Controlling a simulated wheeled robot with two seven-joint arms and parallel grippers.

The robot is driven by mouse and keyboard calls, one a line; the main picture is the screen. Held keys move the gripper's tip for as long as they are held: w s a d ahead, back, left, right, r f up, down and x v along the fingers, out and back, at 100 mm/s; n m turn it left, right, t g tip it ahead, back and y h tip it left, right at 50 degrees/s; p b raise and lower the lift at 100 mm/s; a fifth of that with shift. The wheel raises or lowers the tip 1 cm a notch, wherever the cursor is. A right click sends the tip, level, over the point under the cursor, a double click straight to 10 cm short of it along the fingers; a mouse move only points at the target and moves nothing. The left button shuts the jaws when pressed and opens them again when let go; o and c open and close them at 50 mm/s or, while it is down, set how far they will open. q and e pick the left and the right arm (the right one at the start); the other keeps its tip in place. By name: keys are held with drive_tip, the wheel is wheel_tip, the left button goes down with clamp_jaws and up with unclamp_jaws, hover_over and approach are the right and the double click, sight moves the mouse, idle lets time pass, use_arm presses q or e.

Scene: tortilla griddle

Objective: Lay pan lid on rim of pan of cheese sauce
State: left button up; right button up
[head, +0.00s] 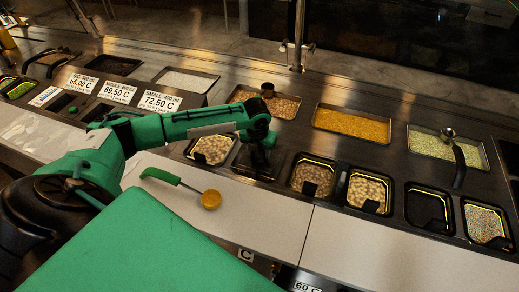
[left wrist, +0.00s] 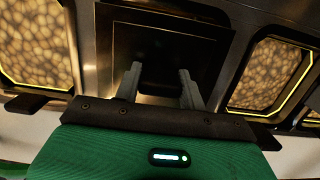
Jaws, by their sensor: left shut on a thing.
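My left gripper (head: 262,158) points down over the front row of small pans. Its two fingers (left wrist: 160,88) are shut on a dark handle on the pan lid. The pan lid (left wrist: 150,32) is a dark, flat square with a thin bright edge. In the head view the lid (head: 252,172) is a dark patch below the gripper, between two pans of beans. It covers the place beneath, so the pan of cheese sauce cannot be made out. Whether the lid touches a rim or hovers just above cannot be told. My right gripper is not in view.
A green-handled ladle (head: 210,199) with a yellow bowl lies on the white front board (head: 300,225). Bean pans (head: 212,149) (head: 312,176) flank the lid. An empty dark pan (head: 428,208) is to the right. Larger trays, including yellow filling (head: 352,123), stand behind.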

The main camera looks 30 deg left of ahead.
sight(258, 161)
use_arm(q)
drive_tip(key=shift+f, duration=0.25)
drive_tip(key=o, duration=1.1)
drive_tip(key=shift+f, duration=0.1)
drive_tip(key=shift+r, duration=0.5)
drive_tip(key=r+b, duration=0.1)
drive_tip(key=r, duration=0.2)
drive_tip(key=s+r, duration=0.1)
drive_tip(key=r, duration=0.3)
drive_tip(key=r+b, duration=0.1)
drive_tip(key=r, duration=0.3)
drive_tip(key=shift+s+d+r+b, duration=0.1)
drive_tip(key=shift+s+d+b, duration=0.1)
drive_tip(key=shift+s+b, duration=0.2)
